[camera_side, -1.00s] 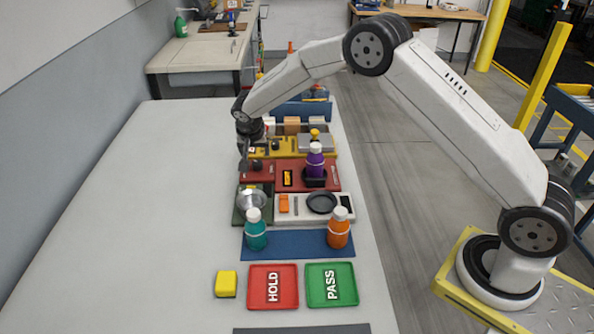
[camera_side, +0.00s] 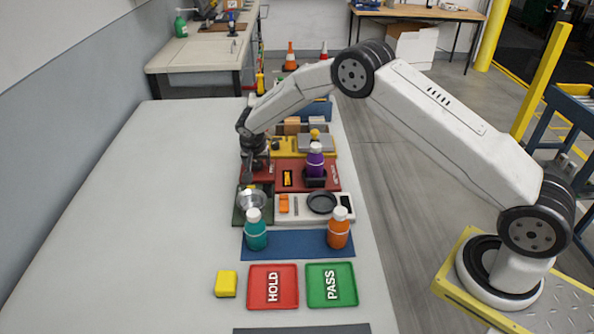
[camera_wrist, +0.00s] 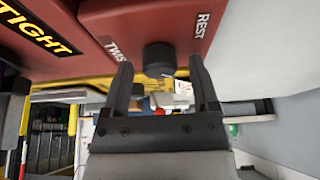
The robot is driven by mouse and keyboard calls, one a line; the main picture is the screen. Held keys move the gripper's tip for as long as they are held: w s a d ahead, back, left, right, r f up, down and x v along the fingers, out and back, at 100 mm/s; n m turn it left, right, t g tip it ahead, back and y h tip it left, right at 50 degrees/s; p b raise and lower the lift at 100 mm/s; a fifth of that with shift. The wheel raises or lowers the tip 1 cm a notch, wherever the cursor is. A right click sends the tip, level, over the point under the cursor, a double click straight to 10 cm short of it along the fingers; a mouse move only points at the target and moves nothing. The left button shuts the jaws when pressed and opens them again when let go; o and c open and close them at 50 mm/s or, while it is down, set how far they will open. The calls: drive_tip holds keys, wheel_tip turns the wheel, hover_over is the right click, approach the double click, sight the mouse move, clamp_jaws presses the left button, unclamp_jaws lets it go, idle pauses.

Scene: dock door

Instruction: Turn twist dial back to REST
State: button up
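The twist dial (camera_wrist: 160,58) is a dark round knob on a red panel (camera_wrist: 130,22), beside the printed words "TWIS…" and "REST". My gripper (camera_wrist: 161,72) is open in the wrist view, one finger on each side of the dial near the fingertips. Gaps show between the dial and both fingers, and I cannot tell whether either touches. In the side view, my gripper (camera_side: 247,178) is at the left end of the red station (camera_side: 325,178) and hides the dial there. The dial's pointer mark cannot be made out.
A purple bottle (camera_side: 315,160) stands on the red station to the right. A yellow station (camera_side: 290,154) lies behind. A metal bowl (camera_side: 252,201), teal bottle (camera_side: 256,235) and orange bottle (camera_side: 338,232) stand nearer the camera. The table's left side is clear.

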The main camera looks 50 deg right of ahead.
clamp_jaws()
drive_tip(key=shift+n, duration=0.6)
drive_tip(key=shift+d+n+t+y, duration=0.1)
drive_tip(key=shift+n+t+y, duration=0.55)
drive_tip(key=shift+n, duration=1.15)
drive_tip(key=shift+n+y, duration=0.95)
drive_tip(key=shift+n, duration=1.25)
drive_tip(key=shift+d+n+y, duration=0.15)
drive_tip(key=shift+n+y, duration=0.75)
drive_tip(key=shift+n, duration=1.4)
drive_tip(key=shift+n+g+y, duration=0.65)
drive_tip(key=shift+n+y, duration=0.05)
drive_tip(key=shift+n, duration=1.4)
